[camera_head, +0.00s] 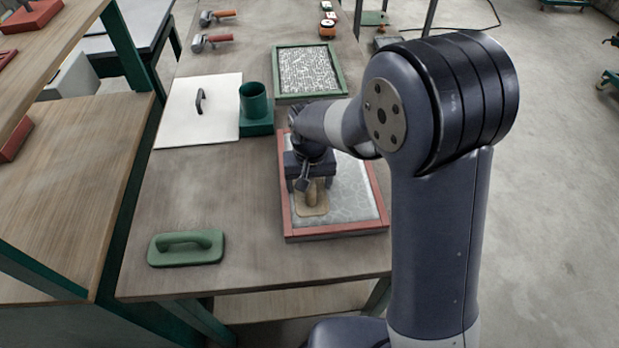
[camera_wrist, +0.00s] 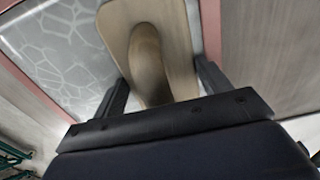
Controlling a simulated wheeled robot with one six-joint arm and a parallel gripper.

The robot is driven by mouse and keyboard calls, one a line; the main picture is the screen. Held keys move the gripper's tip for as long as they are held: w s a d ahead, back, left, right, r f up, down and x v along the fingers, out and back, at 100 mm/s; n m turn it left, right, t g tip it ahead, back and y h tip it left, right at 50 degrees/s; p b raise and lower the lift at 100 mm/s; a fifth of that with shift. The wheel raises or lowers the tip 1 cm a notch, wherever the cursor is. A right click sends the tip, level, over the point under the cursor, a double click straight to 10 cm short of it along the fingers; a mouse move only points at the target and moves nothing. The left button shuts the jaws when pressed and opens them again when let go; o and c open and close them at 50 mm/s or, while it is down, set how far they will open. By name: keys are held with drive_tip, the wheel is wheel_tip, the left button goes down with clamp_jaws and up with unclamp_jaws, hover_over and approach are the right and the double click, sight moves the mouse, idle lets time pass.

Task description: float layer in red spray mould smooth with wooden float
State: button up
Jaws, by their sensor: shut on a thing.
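The red spray mould (camera_head: 338,232) lies on the workbench, a shallow tray with a red rim and a pale grey layer (camera_head: 357,195) inside. The layer has a web-like pattern of lines, also in the wrist view (camera_wrist: 62,48). The wooden float (camera_head: 312,208) is over the left front part of the layer, near the left rim. My gripper (camera_wrist: 158,88) is shut on the float's handle (camera_wrist: 149,65), with a finger on either side. In the head view my gripper (camera_head: 311,183) is above the float. I cannot tell whether the float's underside touches the layer.
A green float (camera_head: 186,248) lies front left on the bench. Behind are a green holder (camera_head: 255,110), a white board with a handle (camera_head: 185,125) and a green-rimmed mould (camera_head: 345,84). Rollers (camera_head: 211,42) lie farther back. Bare bench (camera_head: 225,195) lies left of the red mould.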

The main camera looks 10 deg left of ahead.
drive_tip(key=shift+s+d+f+g, duration=0.2)
drive_tip(key=shift+s+f+g, duration=0.2)
drive_tip(key=shift+s+f, duration=0.55)
drive_tip(key=r+p, duration=0.1)
drive_tip(key=r, duration=0.1)
drive_tip(key=r+p, duration=0.3)
drive_tip(key=r, duration=0.1)
drive_tip(key=shift+a+r, duration=0.25)
drive_tip(key=shift+r, duration=0.1)
drive_tip(key=shift+c, duration=0.5)
drive_tip(key=shift+d+r+p, duration=0.1)
drive_tip(key=shift+r+p, duration=0.5)
drive_tip(key=shift+p, duration=0.05)
drive_tip(key=shift+w, duration=0.1)
